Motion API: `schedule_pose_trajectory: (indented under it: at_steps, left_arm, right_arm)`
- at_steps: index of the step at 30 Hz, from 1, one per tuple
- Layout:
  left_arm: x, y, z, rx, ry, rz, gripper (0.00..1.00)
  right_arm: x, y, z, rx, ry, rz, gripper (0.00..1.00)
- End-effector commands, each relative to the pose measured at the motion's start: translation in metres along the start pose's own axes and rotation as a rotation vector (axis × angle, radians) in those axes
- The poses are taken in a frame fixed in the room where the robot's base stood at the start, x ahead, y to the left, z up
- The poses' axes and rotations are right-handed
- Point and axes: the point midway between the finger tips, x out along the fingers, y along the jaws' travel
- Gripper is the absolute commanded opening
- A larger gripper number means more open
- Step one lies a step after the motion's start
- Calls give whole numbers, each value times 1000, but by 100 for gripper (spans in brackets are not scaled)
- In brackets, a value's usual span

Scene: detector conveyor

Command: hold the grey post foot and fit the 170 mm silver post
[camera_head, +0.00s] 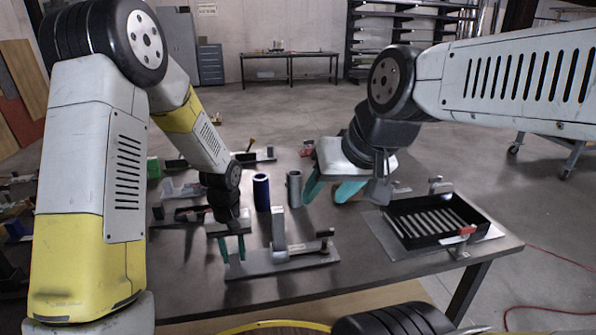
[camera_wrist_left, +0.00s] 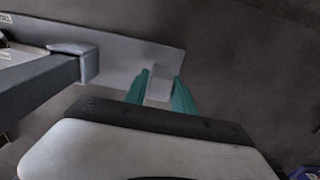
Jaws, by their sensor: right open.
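The grey post foot (camera_head: 262,267) is a flat plate with an upright grey block and a dark clamp-like part, lying near the table's front edge. My left gripper (camera_head: 232,250) is at its left end. In the left wrist view, its teal fingers (camera_wrist_left: 160,92) close on both sides of a small block on the foot's plate (camera_wrist_left: 120,62), with no clear gap. A silver upright cylinder (camera_head: 294,189), apparently the silver post, stands behind the foot. My right gripper (camera_head: 331,194) is open, tilted down, just right of the cylinder. Nothing shows between its fingers.
A dark blue cylinder (camera_head: 262,193) stands left of the silver one. A black slatted tray (camera_head: 402,229) lies on the right of the table (camera_head: 345,275). Low fixtures and a green block (camera_head: 153,168) crowd the left and back. The table's front strip is clear.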

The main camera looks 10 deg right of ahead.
Motion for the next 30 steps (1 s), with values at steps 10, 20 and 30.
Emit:
schedule_pose_trajectory:
  at_steps: [10,20,30]
  left_arm:
    - [0,0,0,0,-1,0,53]
    - [-36,1,-1,1,5,1,53]
    - [-103,0,-1,0,4,1,53]
  right_arm:
    - [0,0,0,-2,0,0,49]
    - [0,0,0,-2,0,0,49]
    - [0,0,0,-2,0,0,49]
